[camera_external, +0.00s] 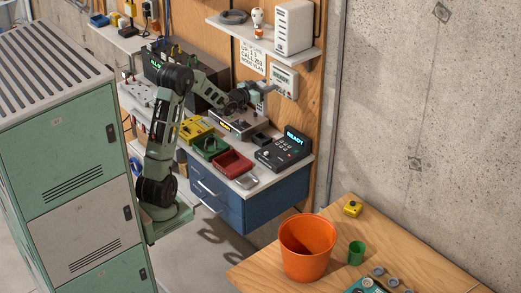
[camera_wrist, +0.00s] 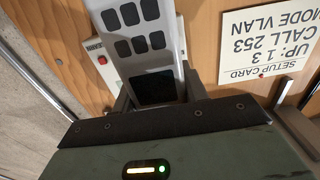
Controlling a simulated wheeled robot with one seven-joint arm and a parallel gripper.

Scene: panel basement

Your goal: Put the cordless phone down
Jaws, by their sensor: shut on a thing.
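The cordless phone (camera_wrist: 155,85) is a light grey handset with rows of dark keys and a dark screen. In the wrist view it stands out from between the fingers of my gripper (camera_wrist: 157,102), which is shut on it. In the external view my gripper (camera_external: 262,91) is raised above the workbench, close to the wooden back panel. The phone is too small there to make out clearly. A small black block (camera_external: 261,139) sits on the bench left of the black desk unit; I cannot tell if it is a cradle.
A white wall unit (camera_external: 284,79) hangs near my gripper under a shelf (camera_external: 262,43). An orange bucket (camera_external: 307,250) stands on a wooden table.

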